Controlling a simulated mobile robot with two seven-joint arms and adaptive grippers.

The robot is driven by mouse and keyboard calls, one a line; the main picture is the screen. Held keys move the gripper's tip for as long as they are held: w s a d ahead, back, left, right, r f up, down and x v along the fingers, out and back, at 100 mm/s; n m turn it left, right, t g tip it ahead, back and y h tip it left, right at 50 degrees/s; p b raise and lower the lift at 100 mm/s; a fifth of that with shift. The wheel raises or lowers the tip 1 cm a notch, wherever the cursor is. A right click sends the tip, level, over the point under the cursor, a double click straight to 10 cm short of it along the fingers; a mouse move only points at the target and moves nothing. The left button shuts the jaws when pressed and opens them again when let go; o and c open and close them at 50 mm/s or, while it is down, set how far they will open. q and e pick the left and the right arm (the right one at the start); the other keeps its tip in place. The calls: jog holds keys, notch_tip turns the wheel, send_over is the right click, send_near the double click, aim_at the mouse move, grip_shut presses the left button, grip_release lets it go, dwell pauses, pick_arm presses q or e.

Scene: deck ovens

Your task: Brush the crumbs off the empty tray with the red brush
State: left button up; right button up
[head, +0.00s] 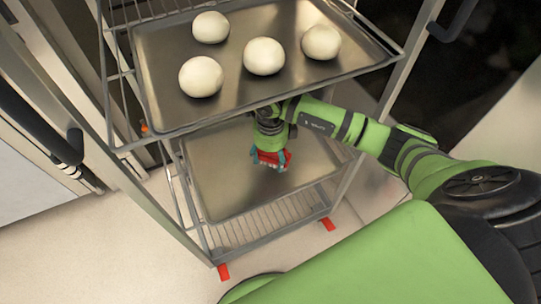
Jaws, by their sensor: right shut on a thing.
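The empty tray (230,187) lies on a lower level of the wire rack, under a tray of dough balls. My right gripper (270,151) reaches in from the right, between the two levels. It is shut on the red brush (272,158), which is over the middle of the empty tray. I cannot tell whether the bristles touch the tray. No crumbs can be made out at this size. The back of the empty tray is hidden by the upper tray. My left gripper is not in view.
The upper tray (161,65) holds several dough balls (264,56) close above my right arm. The rack (254,237) has metal posts on both sides and red casters (223,271) on the floor. A dark handle (40,124) is at the left. The floor in front is clear.

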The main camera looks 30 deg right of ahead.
jog(key=shift+r+p, duration=0.45)
jog(key=shift+r, duration=0.55)
jog(key=shift+d, duration=0.1)
